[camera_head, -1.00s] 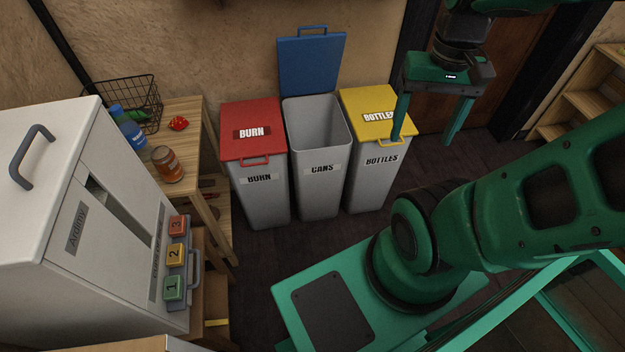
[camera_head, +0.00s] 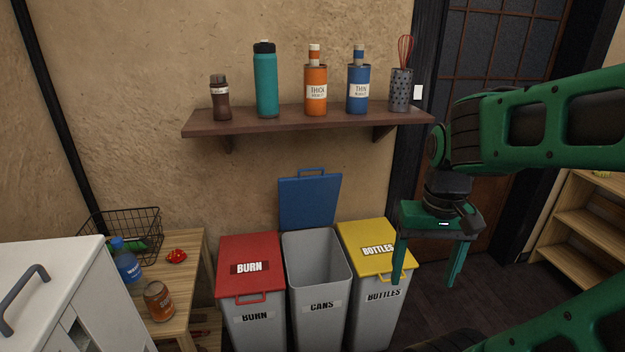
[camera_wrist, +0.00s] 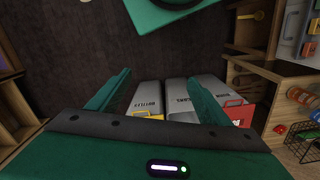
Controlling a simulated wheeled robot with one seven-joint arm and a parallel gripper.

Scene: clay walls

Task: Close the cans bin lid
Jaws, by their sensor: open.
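The cans bin (camera_head: 318,312) is a grey bin labelled CANS, in the middle of a row of three in the head view. Its blue lid (camera_head: 309,203) stands open, upright against the clay wall, with a handle on its top edge. The bin's inside looks empty as far as it shows. My gripper (camera_head: 425,283) is open and empty, fingers pointing down, to the right of the cans bin and by the right side of the bottles bin. In the wrist view the cans bin (camera_wrist: 183,95) shows between the fingers; the blue lid is not seen there.
A red-lidded BURN bin (camera_head: 251,266) stands left and a yellow-lidded BOTTLES bin (camera_head: 375,247) right, both shut. A shelf (camera_head: 290,123) with bottles hangs above the blue lid. A wooden table (camera_head: 186,286) stands at left, wooden shelving (camera_head: 590,225) at right.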

